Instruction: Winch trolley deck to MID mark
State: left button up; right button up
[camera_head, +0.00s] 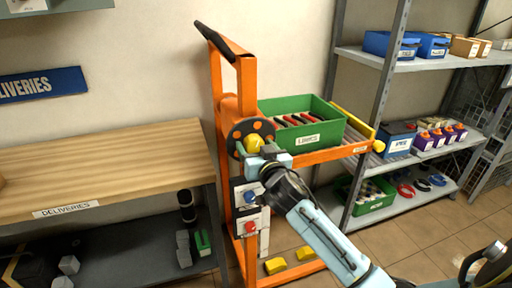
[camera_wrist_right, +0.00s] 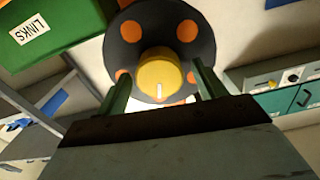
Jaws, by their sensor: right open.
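The orange trolley (camera_head: 219,95) stands at the centre, with its deck (camera_head: 333,151) raised to about the height of the wooden bench. A green crate (camera_head: 335,122) sits on the deck; its "LINKS" label shows. The dark winch wheel with orange spots (camera_head: 237,132) is on the trolley's near side, and it fills the top of the right wrist view (camera_wrist_right: 150,22). Its yellow knob (camera_wrist_right: 160,72) points toward my right gripper (camera_wrist_right: 162,88). The gripper is open, with one finger on each side of the knob; contact is not clear. I cannot make out a MID mark.
Below the wheel is a panel with a blue button (camera_head: 249,197) and a red button (camera_head: 249,227). A wooden deliveries bench (camera_head: 110,165) stands left. A grey shelf rack (camera_head: 400,161) with bins stands right. Yellow blocks (camera_head: 275,265) lie at the trolley's base.

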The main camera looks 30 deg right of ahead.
jog(key=shift+w, duration=0.15)
jog(key=shift+c, duration=0.3)
jog(key=c, duration=0.9)
